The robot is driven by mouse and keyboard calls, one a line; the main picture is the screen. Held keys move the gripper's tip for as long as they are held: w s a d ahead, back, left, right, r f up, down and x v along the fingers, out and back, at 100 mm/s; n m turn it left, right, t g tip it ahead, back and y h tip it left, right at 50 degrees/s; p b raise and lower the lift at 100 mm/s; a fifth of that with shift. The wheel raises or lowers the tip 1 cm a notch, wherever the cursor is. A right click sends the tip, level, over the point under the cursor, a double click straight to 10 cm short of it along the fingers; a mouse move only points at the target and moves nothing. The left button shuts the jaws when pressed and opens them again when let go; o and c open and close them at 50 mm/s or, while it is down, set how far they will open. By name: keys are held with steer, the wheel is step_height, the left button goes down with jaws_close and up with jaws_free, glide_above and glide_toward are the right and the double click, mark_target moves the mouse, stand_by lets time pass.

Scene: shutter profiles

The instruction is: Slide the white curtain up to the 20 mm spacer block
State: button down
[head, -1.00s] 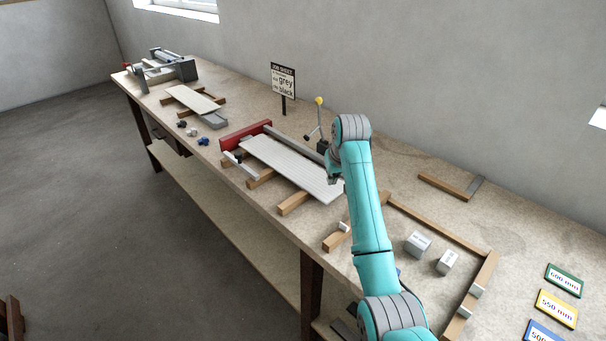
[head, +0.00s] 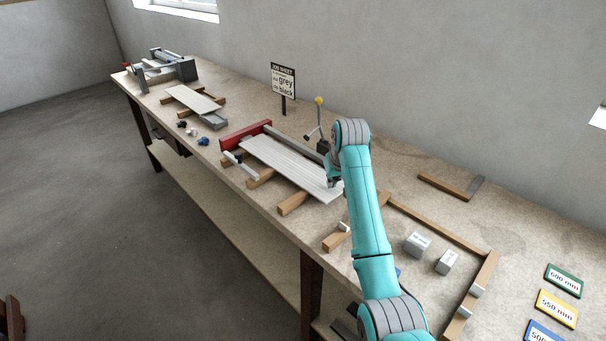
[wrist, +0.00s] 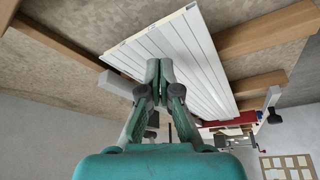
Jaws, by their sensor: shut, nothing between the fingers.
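The white curtain (head: 290,165) is a ribbed, slatted panel lying on wooden bearers, its far end near a red fence (head: 245,135). It also shows in the wrist view (wrist: 185,60). My gripper (wrist: 160,68) is shut and empty, close to the curtain's near end; I cannot tell whether it touches. A light grey bar or block (wrist: 116,84) sits left of the fingers in the wrist view. Two grey blocks (head: 417,244) (head: 446,262) stand inside the wooden frame; their labels are unreadable, so I cannot tell which block is the 20 mm spacer.
A clamp with a dark knob (head: 240,161) stands at the curtain's front side. A yellow-tipped lever (head: 318,115) rises behind it. A wooden frame (head: 440,224) lies on the right, and coloured cards (head: 557,307) lie further right. A job sign (head: 283,82) stands at the back.

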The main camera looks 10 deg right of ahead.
mark_target(339, 194)
steer(key=shift+f, duration=0.6)
steer(key=shift+r, duration=0.15)
steer(key=shift+r, duration=0.5)
steer(key=shift+s+d, duration=0.8)
steer(key=shift+s, duration=0.25)
steer(key=shift+s+d, duration=0.75)
steer(key=shift+s, duration=0.3)
steer(key=shift+f, duration=0.85)
steer(key=shift+w+a, duration=0.65)
steer(key=shift+w, duration=0.2)
stand_by(0.6)
steer(key=shift+s+d, duration=0.1)
stand_by(0.4)
steer(key=shift+s+d, duration=0.35)
steer(key=shift+s, duration=0.15)
